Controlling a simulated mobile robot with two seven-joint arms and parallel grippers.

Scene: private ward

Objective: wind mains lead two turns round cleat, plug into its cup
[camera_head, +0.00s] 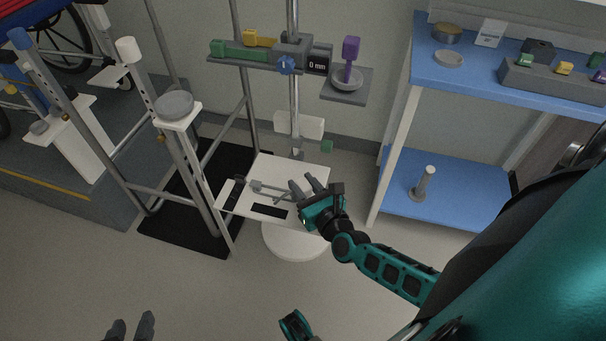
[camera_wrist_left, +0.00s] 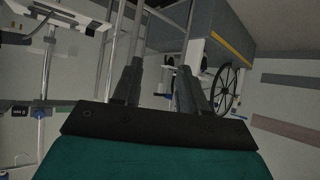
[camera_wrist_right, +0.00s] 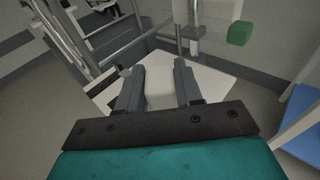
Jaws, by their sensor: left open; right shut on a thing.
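A white tray-like table (camera_head: 232,204) stands low in the middle of the head view, with a thin grey bar-shaped fitting (camera_head: 258,188) and a black strip (camera_head: 269,211) on it. I cannot tell whether the fitting is the cleat. No lead, plug or cup can be made out surely. My right gripper (camera_head: 307,186) is over the table's right part, its fingers spaced apart around a pale thing (camera_wrist_right: 160,90) that I cannot identify. My left gripper (camera_head: 133,327), also in the left wrist view (camera_wrist_left: 157,72), is open and empty, low over the floor at the left.
A pole above the table carries a grey unit reading 0 mm (camera_head: 318,60) and a small shelf with a dish and purple piece (camera_head: 349,50). A blue shelf unit (camera_head: 440,206) stands at the right. A metal frame with a grey dish (camera_head: 174,105) stands left. The front floor is clear.

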